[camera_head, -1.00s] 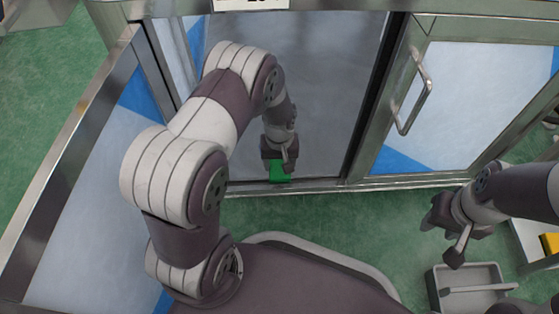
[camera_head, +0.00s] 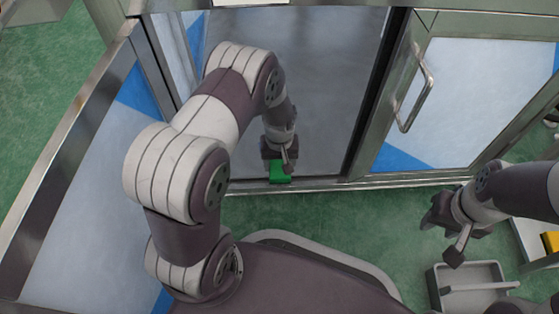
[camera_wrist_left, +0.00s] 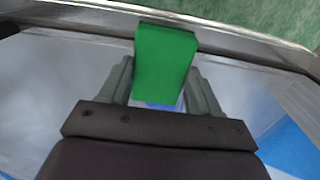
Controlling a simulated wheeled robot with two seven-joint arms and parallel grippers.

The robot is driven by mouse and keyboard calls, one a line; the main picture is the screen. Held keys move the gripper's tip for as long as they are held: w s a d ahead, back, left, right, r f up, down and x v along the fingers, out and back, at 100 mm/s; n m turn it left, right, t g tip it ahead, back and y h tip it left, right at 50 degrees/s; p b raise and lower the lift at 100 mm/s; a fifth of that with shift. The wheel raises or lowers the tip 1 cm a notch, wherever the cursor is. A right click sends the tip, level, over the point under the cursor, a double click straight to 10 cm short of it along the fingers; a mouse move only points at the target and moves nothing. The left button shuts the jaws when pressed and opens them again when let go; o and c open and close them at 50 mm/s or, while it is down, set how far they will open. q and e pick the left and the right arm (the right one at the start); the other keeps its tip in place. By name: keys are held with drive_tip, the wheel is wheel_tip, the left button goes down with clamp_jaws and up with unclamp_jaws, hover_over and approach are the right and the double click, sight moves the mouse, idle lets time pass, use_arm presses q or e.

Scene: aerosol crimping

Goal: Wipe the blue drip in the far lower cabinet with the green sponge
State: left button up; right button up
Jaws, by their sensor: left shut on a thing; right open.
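My left gripper (camera_head: 280,165) is shut on the green sponge (camera_head: 281,174). It holds the sponge inside the open cabinet (camera_head: 325,80), low and close to the front sill. In the left wrist view the sponge (camera_wrist_left: 165,60) sits between both fingers. A small blue patch (camera_wrist_left: 163,106) shows just below the sponge between the fingers there; it may be the drip, and most of it is hidden by the sponge and gripper. I cannot tell whether the sponge touches the floor. My right gripper (camera_head: 445,215) is open and empty, outside the cabinet at the right.
A cabinet door with a metal handle (camera_head: 416,90) is to the right of the opening. An open door panel (camera_head: 80,190) stands at the left. A grey tray (camera_head: 470,284) is at the lower right, beneath my right arm. Green floor lies in front of the sill.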

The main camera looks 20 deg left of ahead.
use_arm(q)
drive_tip(key=shift+f, duration=0.35)
drive_tip(key=shift+w, duration=0.1)
